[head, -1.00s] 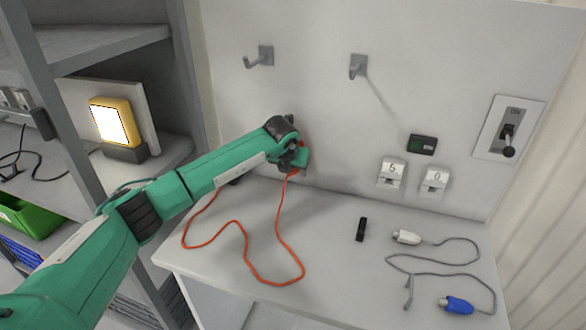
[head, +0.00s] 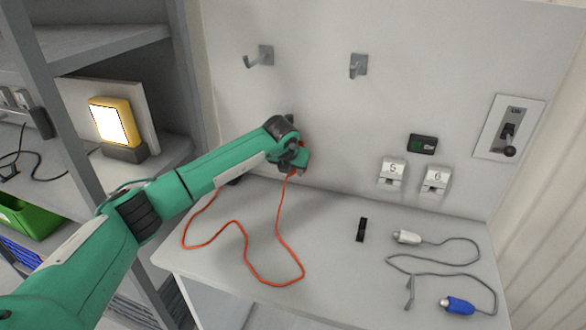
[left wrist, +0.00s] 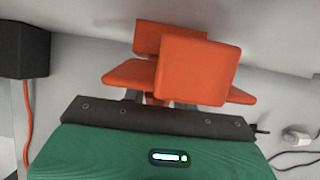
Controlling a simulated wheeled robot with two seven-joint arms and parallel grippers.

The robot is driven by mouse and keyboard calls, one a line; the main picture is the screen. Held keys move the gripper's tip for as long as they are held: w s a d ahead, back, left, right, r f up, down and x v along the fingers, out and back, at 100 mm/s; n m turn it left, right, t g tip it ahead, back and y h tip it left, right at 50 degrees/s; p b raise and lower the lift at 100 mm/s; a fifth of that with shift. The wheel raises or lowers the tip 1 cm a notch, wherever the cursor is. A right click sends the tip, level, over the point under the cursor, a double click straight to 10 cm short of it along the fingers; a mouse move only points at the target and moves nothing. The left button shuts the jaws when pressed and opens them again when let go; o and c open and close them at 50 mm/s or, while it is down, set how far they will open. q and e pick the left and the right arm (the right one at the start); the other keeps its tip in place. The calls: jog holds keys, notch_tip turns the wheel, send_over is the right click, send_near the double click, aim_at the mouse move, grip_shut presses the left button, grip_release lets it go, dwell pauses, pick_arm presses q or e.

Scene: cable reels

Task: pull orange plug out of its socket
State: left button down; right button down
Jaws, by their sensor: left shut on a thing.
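My left gripper (head: 297,160) is at the back wall and shut on the plug. In the head view the gripper covers most of the plug, and the socket behind it is hidden. I cannot tell how deep the plug sits. Its orange cable (head: 280,230) hangs from the gripper and lies in a loose loop on the white bench. My right gripper is not in view.
The bench (head: 330,265) holds a small black block (head: 361,229), a white connector (head: 407,237) and a blue connector (head: 457,305) on a grey cable. Wall hooks (head: 358,66), number cards (head: 392,171) and a lever switch (head: 508,138) are beyond. A lamp (head: 112,122) stands on the left shelf.

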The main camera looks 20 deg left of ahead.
pick_arm(q)
jog(key=c, duration=1.8)
grip_release()
jog(key=shift+c, duration=0.2)
grip_shut()
jog(key=shift+s+f, duration=0.1)
jog(key=shift+s, duration=0.1)
jog(key=shift+s, duration=0.35)
jog(key=shift+s+a, duration=0.1)
jog(key=shift+s, duration=1.85)
